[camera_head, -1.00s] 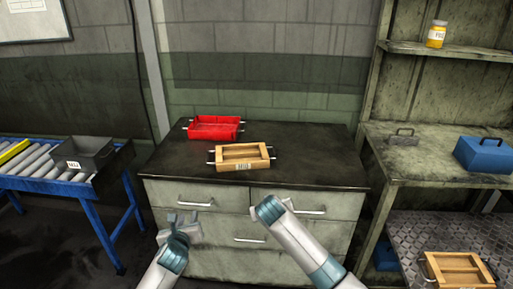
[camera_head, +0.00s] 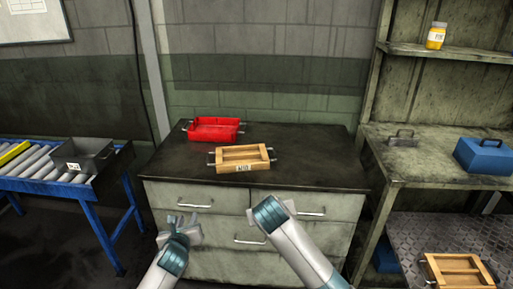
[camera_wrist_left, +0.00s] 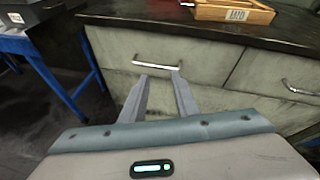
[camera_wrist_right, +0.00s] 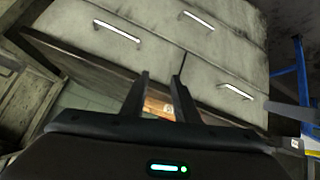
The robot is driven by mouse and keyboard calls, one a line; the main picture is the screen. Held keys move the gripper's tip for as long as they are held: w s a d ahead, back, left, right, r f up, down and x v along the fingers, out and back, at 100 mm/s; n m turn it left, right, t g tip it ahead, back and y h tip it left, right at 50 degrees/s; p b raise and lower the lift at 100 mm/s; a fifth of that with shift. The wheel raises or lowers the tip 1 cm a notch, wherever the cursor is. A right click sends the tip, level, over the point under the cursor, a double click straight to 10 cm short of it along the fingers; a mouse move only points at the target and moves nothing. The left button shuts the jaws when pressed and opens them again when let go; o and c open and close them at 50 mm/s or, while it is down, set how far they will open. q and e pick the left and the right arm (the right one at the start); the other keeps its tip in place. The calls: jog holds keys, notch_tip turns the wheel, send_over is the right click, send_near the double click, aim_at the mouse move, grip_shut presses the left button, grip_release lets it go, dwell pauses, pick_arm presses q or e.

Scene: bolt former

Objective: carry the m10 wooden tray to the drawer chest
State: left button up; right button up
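A wooden tray (camera_head: 238,168) with metal side handles and a white label sits on the top of the drawer chest (camera_head: 300,178). The label is too small to read surely. The tray also shows at the top of the left wrist view (camera_wrist_left: 232,14). A second wooden tray (camera_head: 458,284) lies at the lower right. My left gripper (camera_head: 183,222) is open and empty in front of the chest's upper left drawer, below the top. My right gripper is hidden behind its arm in the head view; the right wrist view shows its fingers (camera_wrist_right: 162,82) apart, with nothing seen held.
A red tray (camera_head: 213,132) stands behind the wooden one on the chest. A roller conveyor (camera_head: 50,182) with a grey bin (camera_head: 85,157) is at the left. A shelf bench (camera_head: 430,170) with a blue box (camera_head: 485,156) is at the right. The chest's front top is clear.

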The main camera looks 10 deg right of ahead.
jog(key=shift+v, duration=1.5)
